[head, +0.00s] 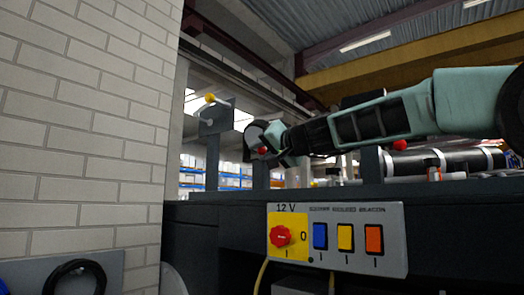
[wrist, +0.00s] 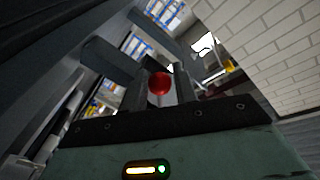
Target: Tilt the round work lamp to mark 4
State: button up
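A dark round shape with a pale rim, which looks like the round work lamp (head: 254,133), is at the end of my arm in the head view, partly hidden by my gripper (head: 277,143). A red ball knob (head: 262,150) shows at its lower edge. In the wrist view a red ball (wrist: 160,83) lies between the two fingertips of my gripper (wrist: 161,88). The fingers stand apart with the ball nearly filling the gap; I cannot tell whether they touch it. No numbered marks are readable.
A yellow ball knob (head: 210,98) is by a dark plate (head: 215,118) on a post at left. Below is a 12 V switch panel (head: 338,238) with a red rotary switch (head: 280,236). A brick wall (head: 85,120) stands close at left. Another red ball (head: 399,145) is below my arm.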

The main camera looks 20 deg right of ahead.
grip_shut()
jog(key=shift+w+d+f+n+b, duration=0.1)
jog(key=shift+d+f+n+b, duration=0.15)
jog(key=shift+f+b, duration=0.65)
jog(key=d+n+b, duration=0.1)
jog(key=b, duration=0.2)
jog(key=w+d+n+b, duration=0.1)
jog(key=b, duration=0.3)
jog(key=shift+w+f+t, duration=0.3)
jog(key=shift+f, duration=0.1)
jog(key=shift+o, duration=2.4)
grip_release()
